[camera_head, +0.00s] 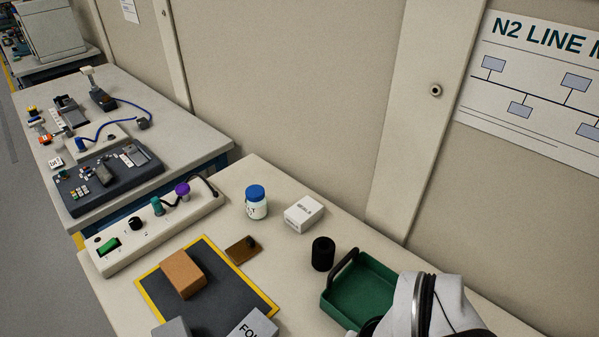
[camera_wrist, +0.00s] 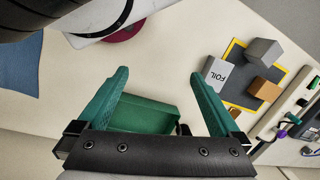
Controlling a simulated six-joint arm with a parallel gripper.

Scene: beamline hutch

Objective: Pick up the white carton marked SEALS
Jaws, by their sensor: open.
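A small white carton (camera_head: 304,214) sits on the bench in the head view, near the back wall. It has small dark lettering on top, too small to read surely. It stands between a blue-capped jar and a black cylinder. I cannot make it out in the wrist view. My gripper (camera_wrist: 159,73) is open and empty in the wrist view, its two green fingers spread over the green tray (camera_wrist: 165,112). In the head view only a white and black part of my arm shows at the lower right, right of the carton; the fingers are hidden.
The blue-capped jar (camera_head: 256,203) stands left of the carton, the black cylinder (camera_head: 322,254) in front. The handled green tray (camera_head: 336,300) is nearer my arm. A yellow-edged dark mat (camera_head: 221,281) bears a brown block (camera_head: 183,273) and FOIL box (camera_head: 255,329). A switch strip (camera_head: 158,231) lies left.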

